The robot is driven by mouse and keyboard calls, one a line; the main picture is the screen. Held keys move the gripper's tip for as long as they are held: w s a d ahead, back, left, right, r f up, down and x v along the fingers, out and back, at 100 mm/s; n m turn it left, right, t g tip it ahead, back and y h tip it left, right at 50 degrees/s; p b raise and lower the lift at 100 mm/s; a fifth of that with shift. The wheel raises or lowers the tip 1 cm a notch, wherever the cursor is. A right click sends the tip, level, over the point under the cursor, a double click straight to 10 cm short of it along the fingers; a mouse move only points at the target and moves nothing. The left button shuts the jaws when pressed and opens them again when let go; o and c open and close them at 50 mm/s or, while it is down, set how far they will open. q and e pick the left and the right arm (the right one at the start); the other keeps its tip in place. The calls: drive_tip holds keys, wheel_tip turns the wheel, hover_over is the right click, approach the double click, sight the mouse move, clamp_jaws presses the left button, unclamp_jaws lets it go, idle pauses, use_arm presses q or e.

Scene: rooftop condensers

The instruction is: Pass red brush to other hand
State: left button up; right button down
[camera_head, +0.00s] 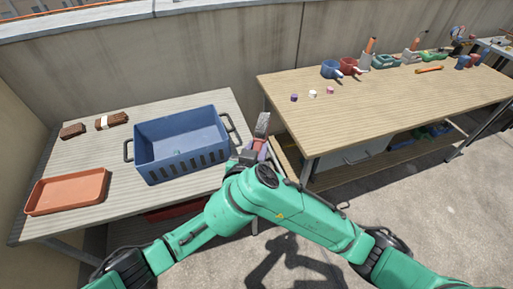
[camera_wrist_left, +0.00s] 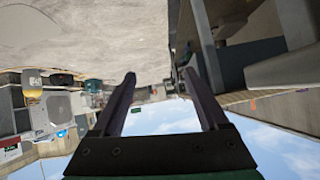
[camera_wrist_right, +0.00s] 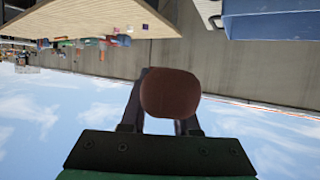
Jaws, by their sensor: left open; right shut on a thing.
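My right gripper (camera_head: 257,148) is at the gap between the two tables, beside the blue crate's right side. It is shut on the red brush, whose rounded brown-red end (camera_wrist_right: 170,93) fills the space between the fingers in the right wrist view. In the head view only a small part of the brush shows at the jaws, and I cannot make out its full shape. My left gripper (camera_wrist_left: 160,82) is open and empty in the left wrist view, with bare ground and sky beyond it. In the head view I cannot make out its fingers behind the green arm links.
The left table holds a blue crate (camera_head: 182,144), an orange tray (camera_head: 67,192), a brown block (camera_head: 73,131) and a brown bundle with a white band (camera_head: 111,120). The right table (camera_head: 390,100) has mugs and tools along its back and a clear front. A concrete wall (camera_head: 240,60) stands behind.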

use_arm(q)
drive_tip(key=s+a+f+n+t+y, duration=0.1)
drive_tip(key=s+a+f+n+y, duration=0.3)
drive_tip(key=a+f, duration=0.5)
drive_tip(key=s+a+f+n+t+y, duration=0.1)
drive_tip(key=s+a+f+n, duration=0.4)
drive_tip(key=a+f, duration=0.4)
drive_tip(key=s+a+f+n+g+y, duration=0.2)
drive_tip(key=s+a+f, duration=0.2)
drive_tip(key=s+a, duration=0.5)
drive_tip(key=s+a+f+n+g+y, duration=0.2)
drive_tip(key=s+a, duration=0.6)
drive_tip(key=s, duration=0.9)
wheel_tip(320, 180, down, 3)
drive_tip(key=shift+a+r+n+y, duration=0.15)
drive_tip(key=shift+a+n+y, duration=0.25)
drive_tip(key=shift+y, duration=0.4)
